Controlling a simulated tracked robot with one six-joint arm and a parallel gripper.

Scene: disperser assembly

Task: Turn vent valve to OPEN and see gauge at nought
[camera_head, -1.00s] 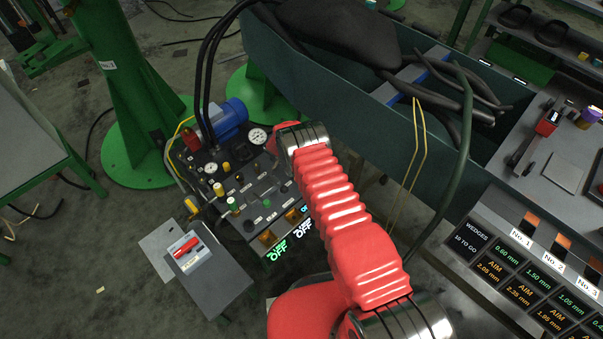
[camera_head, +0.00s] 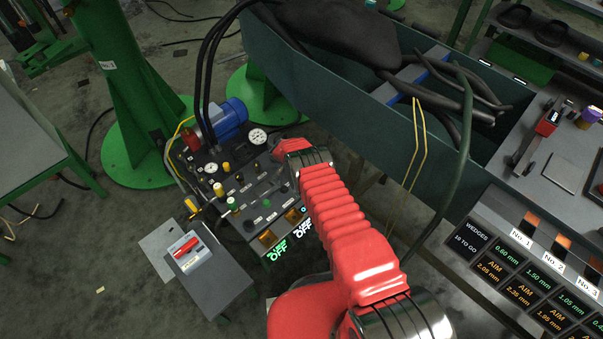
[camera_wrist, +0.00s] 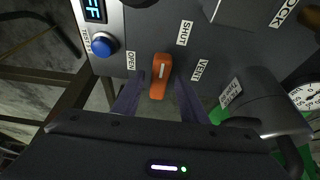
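In the wrist view the vent valve's orange handle (camera_wrist: 161,78) stands between the two fingers of my gripper (camera_wrist: 162,90). The fingers are apart, with a gap showing on each side of the handle. The handle's white mark is near its upper end. The OPEN label (camera_wrist: 130,61) is left of it; the SHUT label (camera_wrist: 184,33) and VENT label (camera_wrist: 199,70) are to its right. A white dial gauge (camera_head: 257,136) shows on the panel in the head view; its needle is too small to read. A dial is cut off at the wrist view's right edge. My arm hides the valve in the head view.
A blue button (camera_wrist: 103,45) sits left of the valve on the panel. The pump unit has a blue motor (camera_head: 229,118) and black hoses (camera_head: 209,70). A dark green trough (camera_head: 340,110) lies behind my arm.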

